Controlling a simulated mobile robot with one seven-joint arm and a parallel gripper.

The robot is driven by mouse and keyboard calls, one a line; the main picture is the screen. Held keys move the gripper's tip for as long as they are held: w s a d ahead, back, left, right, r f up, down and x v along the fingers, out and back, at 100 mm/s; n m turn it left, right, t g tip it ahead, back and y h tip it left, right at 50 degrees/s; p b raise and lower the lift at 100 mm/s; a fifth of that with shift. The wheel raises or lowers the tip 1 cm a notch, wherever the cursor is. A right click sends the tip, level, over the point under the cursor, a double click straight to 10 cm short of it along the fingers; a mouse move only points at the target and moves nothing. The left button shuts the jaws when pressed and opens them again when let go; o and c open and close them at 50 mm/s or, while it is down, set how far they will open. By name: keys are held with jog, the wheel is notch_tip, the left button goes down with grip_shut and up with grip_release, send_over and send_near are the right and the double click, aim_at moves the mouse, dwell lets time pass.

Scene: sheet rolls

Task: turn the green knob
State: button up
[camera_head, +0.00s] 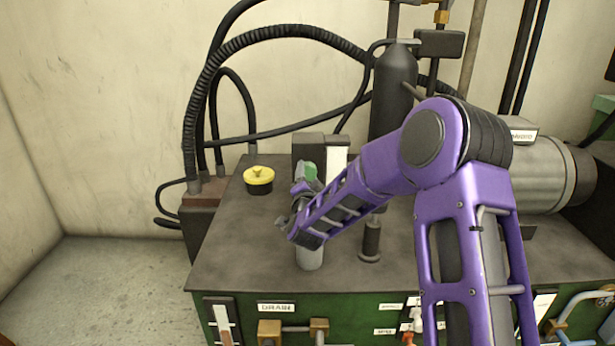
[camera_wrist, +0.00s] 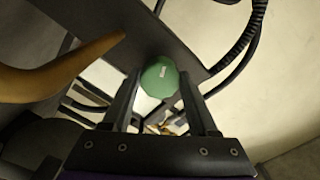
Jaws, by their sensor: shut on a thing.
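The green knob (camera_head: 307,172) stands above the machine's dark top, just left of my purple arm, partly hidden by my gripper (camera_head: 296,201). In the wrist view the knob (camera_wrist: 160,78) is a green rounded, faceted piece with a small pale label on its face. It sits between the two dark fingertips of my gripper (camera_wrist: 159,88), which are shut on it. The head view does not show the finger contact clearly.
A yellow-capped fitting (camera_head: 258,180) stands left of the knob. A dark upright cylinder (camera_head: 393,90) and a short dark post (camera_head: 370,240) are near my arm. Black hoses (camera_head: 250,40) arch behind. A tan curved piece (camera_wrist: 50,82) is close at the wrist view's left.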

jog(key=shift+n, duration=0.6)
jog(key=o, duration=1.4)
jog(key=shift+c, duration=0.2)
jog(key=shift+s, duration=0.1)
jog(key=s, duration=1.7)
jog(key=shift+s, duration=0.15)
